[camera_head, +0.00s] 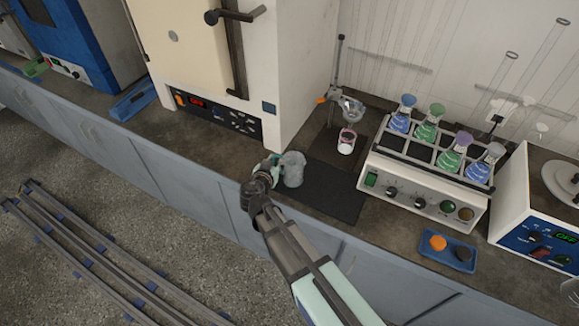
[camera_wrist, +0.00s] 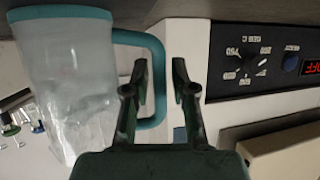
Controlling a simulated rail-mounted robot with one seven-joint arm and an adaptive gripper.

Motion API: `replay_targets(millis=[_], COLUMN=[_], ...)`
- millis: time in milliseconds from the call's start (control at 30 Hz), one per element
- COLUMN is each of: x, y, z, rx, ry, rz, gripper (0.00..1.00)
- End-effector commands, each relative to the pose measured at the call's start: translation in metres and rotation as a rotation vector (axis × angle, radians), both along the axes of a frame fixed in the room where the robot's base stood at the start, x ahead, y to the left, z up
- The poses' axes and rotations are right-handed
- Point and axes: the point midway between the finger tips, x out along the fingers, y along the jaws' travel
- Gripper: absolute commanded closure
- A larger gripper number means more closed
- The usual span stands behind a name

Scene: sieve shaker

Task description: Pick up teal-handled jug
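The teal-handled jug (camera_head: 292,170) is a clear, frosted-looking jug standing on the bench. In the wrist view the jug (camera_wrist: 72,90) fills the left side, with a teal rim and a teal handle (camera_wrist: 157,55). My gripper (camera_head: 265,170) is at the jug's left, at the handle, which it partly hides in the head view. In the wrist view my gripper (camera_wrist: 160,75) has its two fingers apart, one on each side of the handle's outer bar. A small gap shows between the bar and the right finger.
A white oven (camera_head: 225,60) stands behind the jug. A dark mat (camera_head: 335,190) lies to its right, with a small pink-banded beaker (camera_head: 346,142) behind. A shaker (camera_head: 420,195) holding several colored flasks stands further right. A blue tray (camera_head: 445,255) lies near the bench edge.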

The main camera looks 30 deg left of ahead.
Motion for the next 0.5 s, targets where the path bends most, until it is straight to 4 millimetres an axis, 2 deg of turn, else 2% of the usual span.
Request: replay_targets(millis=[133, 167, 200, 233, 500], x=[-0.0006, -0.0006, -0.0006, -0.0006, -0.0007], y=[-0.0004, -0.0004, -0.0004, -0.0004, -0.0004], z=[-0.0005, -0.0005, -0.0005, -0.0005, 0.0001], rx=[0.0, 0.0, 0.0, 0.0, -0.001], ry=[0.0, 0.0, 0.0, 0.0, -0.001], rz=[0.0, 0.0, 0.0, 0.0, 0.0], gripper=[0.74, 0.81, 0.95, 1.0, 1.0])
